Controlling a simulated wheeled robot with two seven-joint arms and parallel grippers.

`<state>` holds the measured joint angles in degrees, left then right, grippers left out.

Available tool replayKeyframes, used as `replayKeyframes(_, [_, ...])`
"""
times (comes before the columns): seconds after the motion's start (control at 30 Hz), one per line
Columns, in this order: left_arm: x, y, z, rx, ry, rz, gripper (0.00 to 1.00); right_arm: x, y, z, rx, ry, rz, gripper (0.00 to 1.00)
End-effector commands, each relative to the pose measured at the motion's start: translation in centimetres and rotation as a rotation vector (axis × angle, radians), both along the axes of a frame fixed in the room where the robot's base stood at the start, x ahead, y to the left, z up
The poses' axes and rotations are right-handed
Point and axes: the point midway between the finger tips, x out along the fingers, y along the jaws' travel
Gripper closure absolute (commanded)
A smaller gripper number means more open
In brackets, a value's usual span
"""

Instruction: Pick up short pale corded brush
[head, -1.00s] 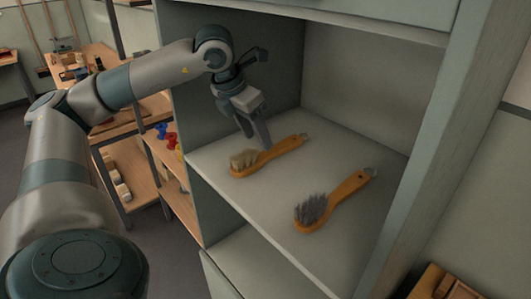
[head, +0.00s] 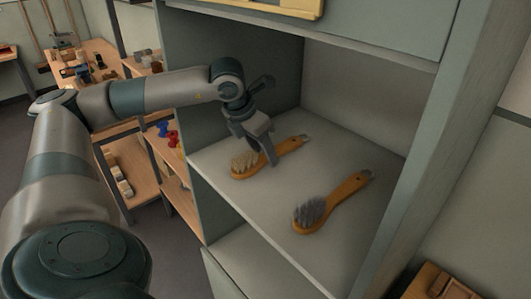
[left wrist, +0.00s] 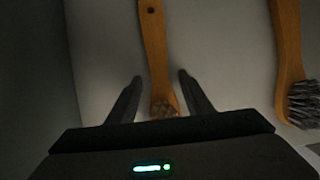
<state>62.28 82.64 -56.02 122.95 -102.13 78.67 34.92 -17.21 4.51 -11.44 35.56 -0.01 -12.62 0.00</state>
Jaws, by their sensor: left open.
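The pale-bristled brush (head: 245,164) lies on the cabinet shelf with its orange handle pointing back right; it also shows in the left wrist view (left wrist: 153,40). My left gripper (head: 268,156) is open at the brush, close to where handle meets head. In the left wrist view its fingers (left wrist: 160,77) stand apart, one on each side of the handle, with visible gaps. The bristles are partly hidden there by the gripper body. I cannot tell whether the fingertips touch the shelf. My right gripper is not in view.
A second orange brush with grey bristles (head: 312,212) lies to the right on the same shelf (head: 260,205); it also shows in the left wrist view (left wrist: 287,45). The cabinet's left wall (head: 270,65) stands close beside my left arm. Bare shelf lies between the brushes.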

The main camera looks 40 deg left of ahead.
Motion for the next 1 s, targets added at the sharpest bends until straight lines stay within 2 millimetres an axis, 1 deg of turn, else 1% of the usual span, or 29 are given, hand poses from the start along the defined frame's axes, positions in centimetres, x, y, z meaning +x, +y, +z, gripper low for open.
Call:
replayKeyframes(0.4, [-0.01, -0.01, -0.03, 0.0, 0.0, 0.0, 0.54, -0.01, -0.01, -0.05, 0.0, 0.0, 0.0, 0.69])
replayKeyframes(0.43, [0.0, -0.01, -0.02, 0.0, 0.0, 0.0, 0.58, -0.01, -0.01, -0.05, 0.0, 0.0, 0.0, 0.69])
replayKeyframes(0.47, [-0.01, -0.01, -0.03, 0.0, 0.0, 0.0, 0.66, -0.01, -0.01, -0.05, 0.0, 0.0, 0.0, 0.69])
replayKeyframes(0.5, [-0.02, -0.01, -0.02, 0.0, 0.0, 0.0, 0.75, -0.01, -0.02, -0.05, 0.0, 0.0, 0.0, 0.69])
replayKeyframes(0.57, [-0.02, -0.01, -0.02, 0.0, 0.0, 0.0, 0.89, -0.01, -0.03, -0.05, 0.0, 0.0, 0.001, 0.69])
replayKeyframes(0.6, [-0.02, -0.01, -0.02, 0.0, 0.0, 0.0, 0.98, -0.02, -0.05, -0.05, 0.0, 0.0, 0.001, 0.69])
replayKeyframes(1.0, [0.01, -0.08, 0.03, -0.001, -0.001, 0.0, 0.98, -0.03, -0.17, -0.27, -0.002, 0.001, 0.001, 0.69])
